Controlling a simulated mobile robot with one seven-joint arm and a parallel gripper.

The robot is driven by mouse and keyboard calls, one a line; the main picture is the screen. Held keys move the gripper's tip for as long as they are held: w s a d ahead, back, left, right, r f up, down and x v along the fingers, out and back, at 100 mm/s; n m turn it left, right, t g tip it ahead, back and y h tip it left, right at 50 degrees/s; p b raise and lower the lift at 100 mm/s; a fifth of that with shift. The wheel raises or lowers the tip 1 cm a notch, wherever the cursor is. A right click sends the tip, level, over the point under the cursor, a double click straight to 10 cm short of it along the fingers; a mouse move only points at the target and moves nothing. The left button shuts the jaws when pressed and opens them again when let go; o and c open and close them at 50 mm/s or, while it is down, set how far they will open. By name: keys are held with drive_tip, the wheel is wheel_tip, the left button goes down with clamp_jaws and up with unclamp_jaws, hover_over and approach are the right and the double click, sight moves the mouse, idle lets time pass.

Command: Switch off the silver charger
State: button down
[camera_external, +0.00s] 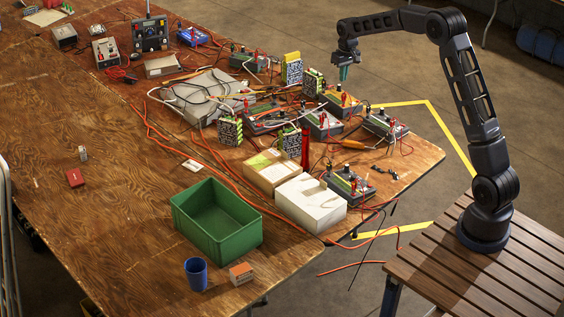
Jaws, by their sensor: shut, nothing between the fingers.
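My gripper (343,75) hangs from my arm above the right back part of the table, pointing down, with its fingers shut. It is above and near a charger with red posts (344,105), apart from it as far as I can tell. More grey chargers with red and black posts stand nearby: one in front (322,126), one at the right edge (385,124), one at the front (348,186). A pale metal box with dials (105,53) stands far at the back left. I cannot tell which is the silver charger, and the switches are too small to read.
Cables cross a flat silver case (195,112) and run between the chargers. Upright patterned green-and-yellow packs (230,131) stand among them. A green bin (215,222), a white box (311,205), a cardboard box (268,172) and a blue cup (196,273) stand in front. The left of the table is mostly clear.

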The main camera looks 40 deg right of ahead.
hover_over(333, 123)
wheel_tip(333, 123, down, 10)
drive_tip(key=shift+s+d+f+g, duration=0.15)
drive_tip(key=shift+s+d+g, duration=0.15)
drive_tip(key=shift+d, duration=0.15)
drive_tip(key=f, duration=0.9)
drive_tip(key=a+f, duration=0.1)
drive_tip(key=f, duration=0.4)
drive_tip(key=shift+w, duration=0.1)
